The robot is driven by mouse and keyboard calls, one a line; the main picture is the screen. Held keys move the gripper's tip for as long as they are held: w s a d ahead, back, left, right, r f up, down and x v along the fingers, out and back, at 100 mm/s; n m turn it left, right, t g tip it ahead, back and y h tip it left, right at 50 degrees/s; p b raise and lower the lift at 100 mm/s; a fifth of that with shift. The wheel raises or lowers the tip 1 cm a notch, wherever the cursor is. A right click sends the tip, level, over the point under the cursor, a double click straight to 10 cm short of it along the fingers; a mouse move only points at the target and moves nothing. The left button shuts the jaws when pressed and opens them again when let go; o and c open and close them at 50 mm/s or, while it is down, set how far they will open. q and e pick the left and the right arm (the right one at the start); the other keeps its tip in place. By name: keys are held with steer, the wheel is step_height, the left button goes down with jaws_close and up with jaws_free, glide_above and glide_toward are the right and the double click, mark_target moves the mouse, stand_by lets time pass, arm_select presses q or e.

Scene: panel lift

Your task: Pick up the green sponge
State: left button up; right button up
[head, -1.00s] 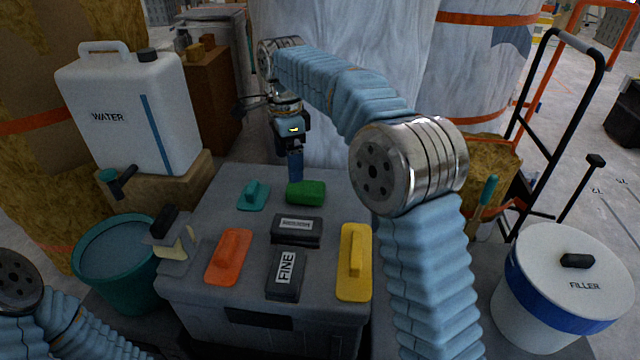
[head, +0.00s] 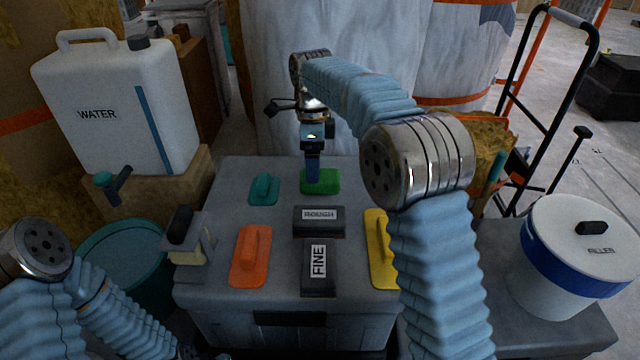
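The green sponge (head: 322,183) lies on the far part of the grey box lid, near its back edge. My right gripper (head: 313,181) points down at the sponge, its blue fingers in front of the sponge's left-middle part. The fingers line up one behind the other from here, so their gap is hidden. I cannot tell whether they touch the sponge. My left arm shows at the lower left, and its gripper is outside the picture.
On the grey lid (head: 220,215) are a teal float (head: 264,188), an orange float (head: 250,262), a yellow float (head: 378,250), a ROUGH block (head: 319,222) and a FINE block (head: 318,268). A water can (head: 120,105) and teal bucket (head: 125,265) stand left, a FILLER bucket (head: 570,255) right.

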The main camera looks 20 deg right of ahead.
step_height(320, 180, down, 6)
steer(key=shift+a+r+b, duration=0.1)
steer(key=shift+r+b, duration=0.15)
steer(key=shift+b, duration=0.15)
steer(key=shift+c, duration=0.2)
steer(key=c, duration=1)
